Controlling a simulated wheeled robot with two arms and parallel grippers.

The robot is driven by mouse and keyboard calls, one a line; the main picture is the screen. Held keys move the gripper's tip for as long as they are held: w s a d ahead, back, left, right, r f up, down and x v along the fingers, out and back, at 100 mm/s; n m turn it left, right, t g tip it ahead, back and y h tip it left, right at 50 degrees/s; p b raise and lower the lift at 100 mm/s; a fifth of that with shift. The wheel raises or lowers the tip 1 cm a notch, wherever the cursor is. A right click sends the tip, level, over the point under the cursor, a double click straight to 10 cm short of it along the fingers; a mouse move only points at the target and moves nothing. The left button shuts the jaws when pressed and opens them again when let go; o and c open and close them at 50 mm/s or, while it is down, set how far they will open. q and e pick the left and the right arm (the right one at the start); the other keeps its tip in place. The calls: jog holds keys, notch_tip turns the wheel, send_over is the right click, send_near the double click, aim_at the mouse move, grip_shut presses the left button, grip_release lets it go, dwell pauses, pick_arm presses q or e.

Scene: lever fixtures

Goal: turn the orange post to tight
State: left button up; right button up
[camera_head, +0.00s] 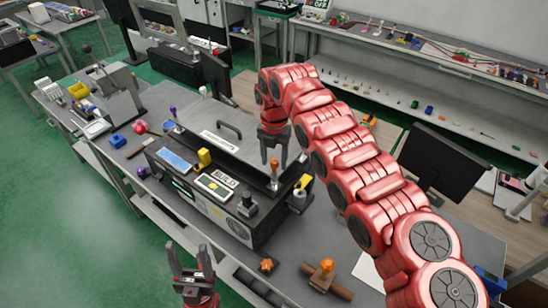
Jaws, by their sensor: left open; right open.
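Two other orange-topped pieces are on the bench front: a small orange star-shaped knob (266,265) and an orange knob on a brown bar (326,265). My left gripper (189,250) is open and empty at the bottom, pointing up, left of these and apart from the box.
Yellow levers (204,158) and (304,182), a black knob (247,203) and a label panel (215,186) sit on or beside the box. A grey lid with a handle (229,129) lies behind. A monitor (442,165) stands right of my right arm.

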jog(key=shift+w+f, duration=0.15)
jog(key=shift+f, duration=0.4)
jog(key=shift+s, duration=0.2)
jog(key=shift+w, duration=0.1)
grip_shut()
